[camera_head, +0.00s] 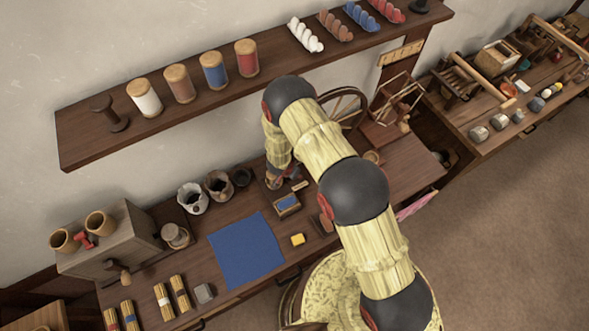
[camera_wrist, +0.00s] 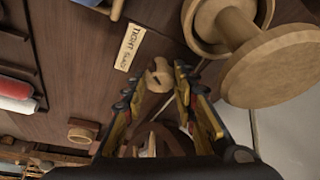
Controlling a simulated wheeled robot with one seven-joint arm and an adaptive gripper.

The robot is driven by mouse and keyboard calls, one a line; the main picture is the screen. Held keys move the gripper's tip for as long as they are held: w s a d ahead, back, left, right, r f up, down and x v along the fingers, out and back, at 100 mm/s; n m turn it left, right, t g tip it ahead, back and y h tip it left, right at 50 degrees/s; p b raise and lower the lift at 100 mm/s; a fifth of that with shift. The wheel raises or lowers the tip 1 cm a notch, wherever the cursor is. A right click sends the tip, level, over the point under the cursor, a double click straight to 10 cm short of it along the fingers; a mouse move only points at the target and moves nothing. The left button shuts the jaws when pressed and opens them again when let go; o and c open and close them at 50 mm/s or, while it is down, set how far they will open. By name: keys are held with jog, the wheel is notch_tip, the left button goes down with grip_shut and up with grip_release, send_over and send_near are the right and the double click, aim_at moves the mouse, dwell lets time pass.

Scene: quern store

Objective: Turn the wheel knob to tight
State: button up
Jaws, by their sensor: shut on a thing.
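The wheel knob (camera_wrist: 158,76) is a small light-wood piece on a dark wood surface in the wrist view. My gripper (camera_wrist: 160,80) is shut on it, with one finger on each side. A pale label strip (camera_wrist: 129,46) lies just left of the knob and reads "TIGHT" with a second, smaller word that I cannot read clearly. In the head view, my gripper (camera_head: 274,182) reaches down to the workbench near the wall; the knob is hidden there. I cannot tell how far the knob is turned.
A large round wooden piece (camera_wrist: 272,65) stands close right of my gripper in the wrist view. On the bench (camera_head: 190,230) are a blue cloth (camera_head: 246,250), dark jars (camera_head: 219,185) and a small blue-topped box (camera_head: 287,205). A shelf with spools (camera_head: 215,77) hangs above.

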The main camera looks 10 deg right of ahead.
jog(key=shift+r+m+p, duration=0.1)
jog(key=shift+m+p, duration=0.5)
jog(key=shift+p, duration=0.15)
jog(key=o, duration=1.1)
jog(key=shift+o, duration=0.2)
jog(key=shift+a, duration=0.1)
jog(key=v, duration=1.1)
jog(key=shift+a+r+h, duration=0.3)
jog(key=shift+r, duration=0.05)
